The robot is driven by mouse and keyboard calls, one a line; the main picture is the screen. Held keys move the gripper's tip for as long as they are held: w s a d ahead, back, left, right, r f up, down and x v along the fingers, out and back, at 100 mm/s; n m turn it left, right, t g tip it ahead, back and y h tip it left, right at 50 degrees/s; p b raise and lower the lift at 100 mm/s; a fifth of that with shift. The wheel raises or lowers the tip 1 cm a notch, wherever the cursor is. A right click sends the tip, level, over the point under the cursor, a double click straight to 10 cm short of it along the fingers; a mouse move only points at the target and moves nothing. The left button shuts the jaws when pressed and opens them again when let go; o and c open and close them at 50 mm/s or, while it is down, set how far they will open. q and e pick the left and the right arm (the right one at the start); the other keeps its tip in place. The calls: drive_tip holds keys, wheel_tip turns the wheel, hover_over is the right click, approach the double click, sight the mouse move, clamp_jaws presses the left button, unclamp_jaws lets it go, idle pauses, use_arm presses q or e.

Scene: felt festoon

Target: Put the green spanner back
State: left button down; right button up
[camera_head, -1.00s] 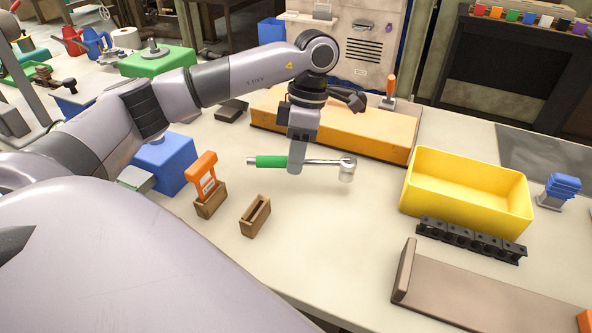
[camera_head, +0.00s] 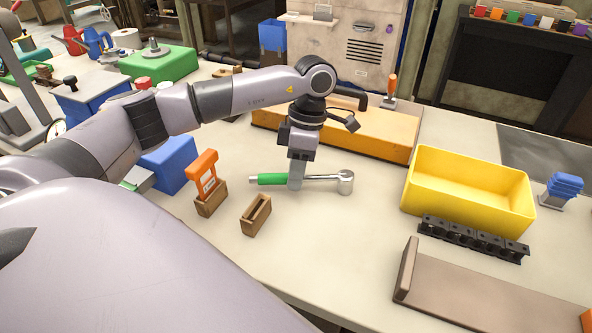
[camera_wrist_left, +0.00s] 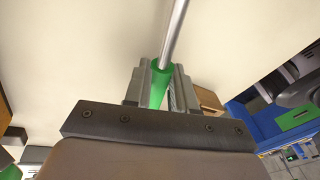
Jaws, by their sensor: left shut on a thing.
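The green spanner (camera_head: 272,179) has a green handle and a metal shaft that ends in a round socket head at the right. My left gripper (camera_head: 296,184) is shut on it near where the handle meets the shaft. The spanner lies about level, low over the bench; I cannot tell whether it touches. In the left wrist view the green handle (camera_wrist_left: 158,88) sits between the fingers and the shaft runs up out of the picture. An empty brown wooden holder (camera_head: 256,215) with a slot stands just below the spanner's handle end. My right gripper is not in view.
An orange-handled thing (camera_head: 204,177) stands in a second wooden holder (camera_head: 210,203) at the left. A yellow bin (camera_head: 468,207) and a black rack (camera_head: 472,239) are at the right. An orange block (camera_head: 350,135) lies behind. The bench (camera_head: 330,235) in front is clear.

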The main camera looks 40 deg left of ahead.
use_arm(q)
drive_tip(key=c, duration=1)
unclamp_jaws()
drive_tip(key=shift+d+f, duration=0.1)
drive_tip(key=shift+f, duration=0.2)
drive_tip(key=shift+o, duration=0.3)
drive_tip(key=shift+w, duration=0.1)
drive_tip(key=shift+r, duration=0.15)
drive_tip(key=shift+r+p, duration=0.3)
drive_tip(key=p+v, duration=0.1)
drive_tip(key=v, duration=1.1)
drive_tip(key=shift+r, duration=0.3)
